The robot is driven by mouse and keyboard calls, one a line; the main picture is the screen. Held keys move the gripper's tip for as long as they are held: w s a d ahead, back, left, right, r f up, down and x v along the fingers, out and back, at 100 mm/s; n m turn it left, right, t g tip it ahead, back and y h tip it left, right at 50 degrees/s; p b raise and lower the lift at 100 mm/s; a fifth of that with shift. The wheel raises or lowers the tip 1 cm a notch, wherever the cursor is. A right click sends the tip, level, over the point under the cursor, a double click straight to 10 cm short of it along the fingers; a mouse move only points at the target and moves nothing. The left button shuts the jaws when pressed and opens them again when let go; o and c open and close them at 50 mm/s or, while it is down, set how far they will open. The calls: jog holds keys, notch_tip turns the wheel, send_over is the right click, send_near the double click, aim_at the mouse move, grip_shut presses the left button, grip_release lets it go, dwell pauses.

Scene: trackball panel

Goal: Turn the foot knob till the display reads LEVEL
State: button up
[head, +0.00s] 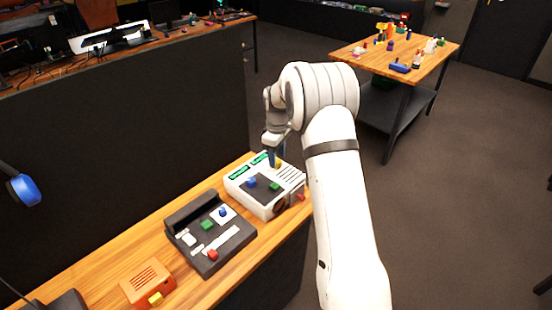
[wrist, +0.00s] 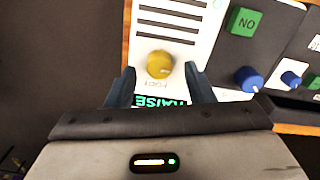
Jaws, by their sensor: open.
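The white panel (head: 262,203) stands on the wooden bench under my gripper (head: 273,163). In the wrist view the yellow foot knob (wrist: 160,64) has a FOOT label beside it, upside down. The display (wrist: 160,101) shows green letters reading RAISE, upside down and partly cut off by my gripper's body. My gripper (wrist: 159,72) is open, with one dark finger on each side of the yellow knob. I cannot tell whether the fingers touch it. In the head view the knob is mostly hidden by my gripper.
A green NO button (wrist: 245,21) and a blue knob (wrist: 248,79) are on the panel beside the foot knob. A dark panel (head: 208,240) and an orange box (head: 148,284) stand farther left on the bench (head: 150,245). A cluttered wooden table (head: 440,52) is behind.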

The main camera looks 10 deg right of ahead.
jog(key=shift+f, duration=1)
jog(key=shift+c, duration=0.2)
jog(key=c, duration=0.9)
jog(key=shift+a, duration=0.2)
jog(key=shift+c, duration=0.2)
jog(key=shift+d, duration=0.1)
